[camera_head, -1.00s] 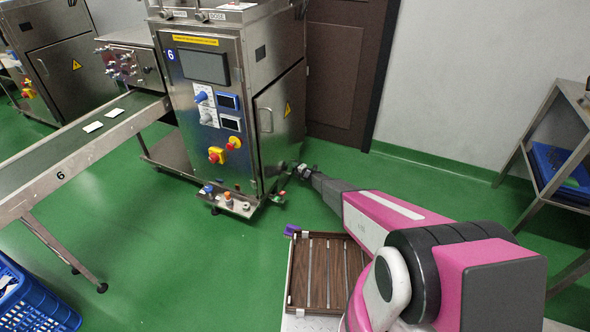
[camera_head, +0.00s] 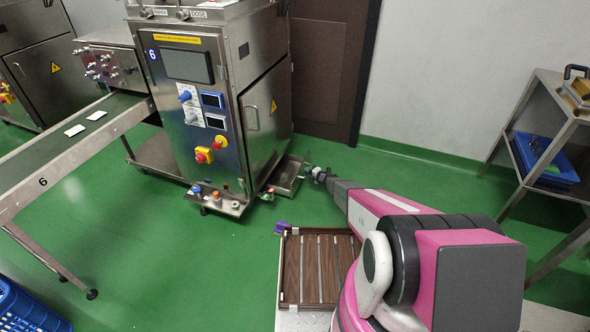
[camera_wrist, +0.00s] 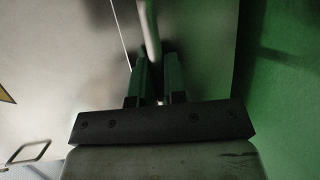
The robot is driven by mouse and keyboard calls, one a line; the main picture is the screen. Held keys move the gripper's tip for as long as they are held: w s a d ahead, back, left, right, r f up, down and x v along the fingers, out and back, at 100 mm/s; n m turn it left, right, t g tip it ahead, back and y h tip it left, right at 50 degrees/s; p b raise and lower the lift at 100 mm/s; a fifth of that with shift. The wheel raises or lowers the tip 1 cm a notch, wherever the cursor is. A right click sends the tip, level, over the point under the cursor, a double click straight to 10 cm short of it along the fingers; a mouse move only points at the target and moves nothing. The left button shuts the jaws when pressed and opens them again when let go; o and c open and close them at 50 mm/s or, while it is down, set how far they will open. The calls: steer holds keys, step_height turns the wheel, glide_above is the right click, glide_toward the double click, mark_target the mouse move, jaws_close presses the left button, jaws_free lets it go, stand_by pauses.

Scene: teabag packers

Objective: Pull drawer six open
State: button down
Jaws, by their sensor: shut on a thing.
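Drawer six (camera_head: 287,182) is a shallow steel drawer low on the right side of the machine (camera_head: 187,110) marked 6. It stands out from the machine, with its open top showing. My gripper (camera_head: 309,170) is at the drawer's outer end, low above the floor. In the wrist view my gripper (camera_wrist: 158,65) has its two green fingers closed about a pale, rod-like handle (camera_wrist: 150,32). The fingers' contact with the handle is dark and partly hidden. How deep the drawer is still inside the machine is hidden.
A slatted brown tray (camera_head: 318,268) is in front of me, with a purple item (camera_head: 281,228) near its corner. A steel rack (camera_head: 545,150) holding a blue crate (camera_head: 543,165) stands at right. A conveyor (camera_head: 65,150) and blue basket (camera_head: 28,308) are at left. Green floor is clear between.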

steer(key=s+d, duration=0.3)
steer(key=d, duration=0.5)
steer(key=shift+d, duration=0.2)
steer(key=c, duration=1.2)
jaws_free()
steer(key=v, duration=1)
steer(key=shift+s+d, duration=0.3)
steer(key=shift+r, duration=0.15)
